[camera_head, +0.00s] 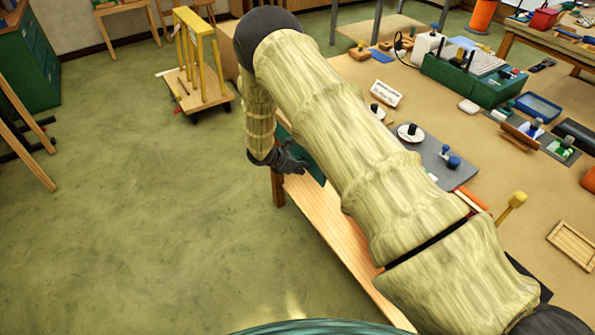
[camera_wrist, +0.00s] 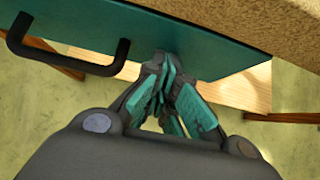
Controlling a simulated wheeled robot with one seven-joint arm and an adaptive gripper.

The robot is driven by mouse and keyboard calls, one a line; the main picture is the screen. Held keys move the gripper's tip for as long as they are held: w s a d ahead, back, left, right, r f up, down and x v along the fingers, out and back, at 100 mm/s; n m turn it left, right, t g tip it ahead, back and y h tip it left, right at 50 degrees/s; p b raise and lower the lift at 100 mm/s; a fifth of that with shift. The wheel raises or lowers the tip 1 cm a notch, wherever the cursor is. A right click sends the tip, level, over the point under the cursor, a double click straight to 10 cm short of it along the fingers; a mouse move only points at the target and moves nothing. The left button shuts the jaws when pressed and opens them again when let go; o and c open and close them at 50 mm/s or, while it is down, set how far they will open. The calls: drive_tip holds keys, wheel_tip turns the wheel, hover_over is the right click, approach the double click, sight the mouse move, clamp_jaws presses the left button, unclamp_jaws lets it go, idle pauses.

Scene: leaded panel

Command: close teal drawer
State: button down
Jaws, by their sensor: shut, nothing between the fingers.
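The teal drawer front (camera_wrist: 205,45) spans the top of the wrist view, with a black bar handle (camera_wrist: 68,66) on its left part. In the head view a piece of the teal drawer front (camera_head: 317,172) shows at the table's left edge, mostly hidden by my arm and gripper. My gripper (camera_wrist: 166,68) is shut and empty. Its fingertips are at the drawer front's lower edge, right of the handle; I cannot tell whether they touch it. In the head view my gripper (camera_head: 292,158) is beside the table edge. How far the drawer stands out is hidden.
The tan tabletop (camera_head: 440,95) holds a grey plate with knobs (camera_head: 437,160), a green toolbox (camera_head: 465,80) and a yellow mallet (camera_head: 512,207). A wooden shelf (camera_head: 335,235) runs below. Open green floor (camera_head: 170,220) lies left; a wooden cart (camera_head: 198,90) stands beyond.

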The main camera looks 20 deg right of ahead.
drive_tip(key=d, duration=0.3)
drive_tip(key=shift+w+b, duration=0.3)
drive_tip(key=shift+b, duration=0.05)
drive_tip(key=shift+r, duration=0.1)
drive_tip(key=s+a+r+b, duration=0.1)
drive_tip(key=a+r+b, duration=0.1)
drive_tip(key=a, duration=0.3)
drive_tip(key=s+a+r+b, duration=0.1)
drive_tip(key=a+r+b, duration=0.1)
drive_tip(key=a+r, duration=0.2)
drive_tip(key=shift+a+r, duration=0.35)
drive_tip(key=shift+a, duration=0.8)
